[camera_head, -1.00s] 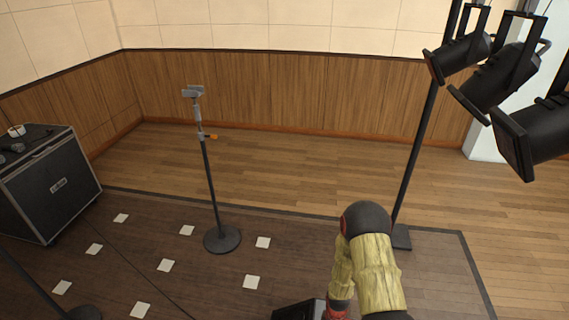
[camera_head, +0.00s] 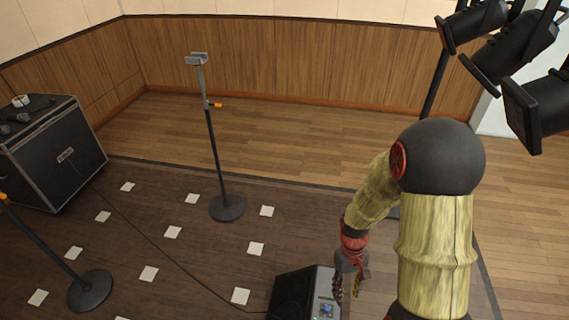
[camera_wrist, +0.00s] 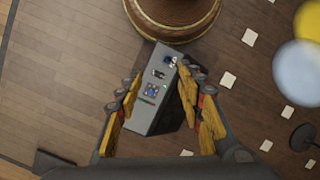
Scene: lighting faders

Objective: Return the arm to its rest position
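My arm (camera_head: 436,240) is bent, with its dark round elbow high at the right of the head view. My gripper (camera_head: 347,300) hangs fingers-down beside a black box with a grey control panel (camera_head: 325,308). In the wrist view, the two yellow-padded fingers of my gripper (camera_wrist: 158,80) stand apart with nothing held between them. The grey control panel (camera_wrist: 152,92), with small blue and dark controls, shows beyond and between the fingers. I cannot tell the exact gap between fingertips and panel.
A microphone stand (camera_head: 214,150) stands mid-floor, and another stand (camera_head: 88,290) is at left. A speaker cabinet (camera_head: 60,155) is far left. Black stage lights (camera_head: 515,55) hang at upper right. White floor squares (camera_head: 256,248) and a cable lie around. Wooden floor behind is clear.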

